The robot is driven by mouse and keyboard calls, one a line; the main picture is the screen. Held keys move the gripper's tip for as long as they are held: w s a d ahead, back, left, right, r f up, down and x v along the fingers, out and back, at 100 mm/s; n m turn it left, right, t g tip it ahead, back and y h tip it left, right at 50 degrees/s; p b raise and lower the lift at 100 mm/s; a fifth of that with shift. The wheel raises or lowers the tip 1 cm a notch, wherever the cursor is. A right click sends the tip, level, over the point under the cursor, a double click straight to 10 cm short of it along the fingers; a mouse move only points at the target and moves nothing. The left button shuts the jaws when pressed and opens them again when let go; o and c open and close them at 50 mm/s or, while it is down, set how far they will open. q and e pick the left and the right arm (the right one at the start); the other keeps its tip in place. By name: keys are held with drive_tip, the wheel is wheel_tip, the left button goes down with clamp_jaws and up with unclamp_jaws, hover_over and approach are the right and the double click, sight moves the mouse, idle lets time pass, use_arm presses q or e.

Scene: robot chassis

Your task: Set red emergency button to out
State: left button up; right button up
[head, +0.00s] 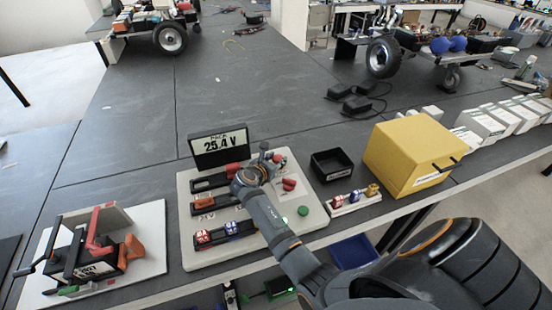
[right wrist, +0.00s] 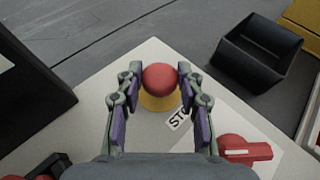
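The red emergency button (right wrist: 161,78) is a round red head on a yellow base (right wrist: 160,103), near the far corner of a pale board (head: 232,258). A label reading "STO", partly hidden, lies beside it. In the head view a bit of the red head (head: 277,158) shows beside my right gripper (head: 268,156). In the right wrist view the two fingertips of my right gripper (right wrist: 160,76) are on either side of the red head and appear to touch it. My left gripper is not in view.
A display (head: 219,145) reading "PACK 25.4 V" stands at the board's back left. A red rotary switch (right wrist: 245,150) sits close to the button. A black open bin (head: 331,165) and a yellow box (head: 413,157) stand to the right. A fixture with a red lever (head: 96,232) stands left.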

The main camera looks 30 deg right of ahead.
sight(276, 160)
drive_tip(key=o, duration=0.5)
drive_tip(key=shift+r, duration=0.2)
drive_tip(key=shift+c, duration=0.2)
drive_tip(key=shift+r, duration=0.15)
wheel_tip(276, 160, up, 10)
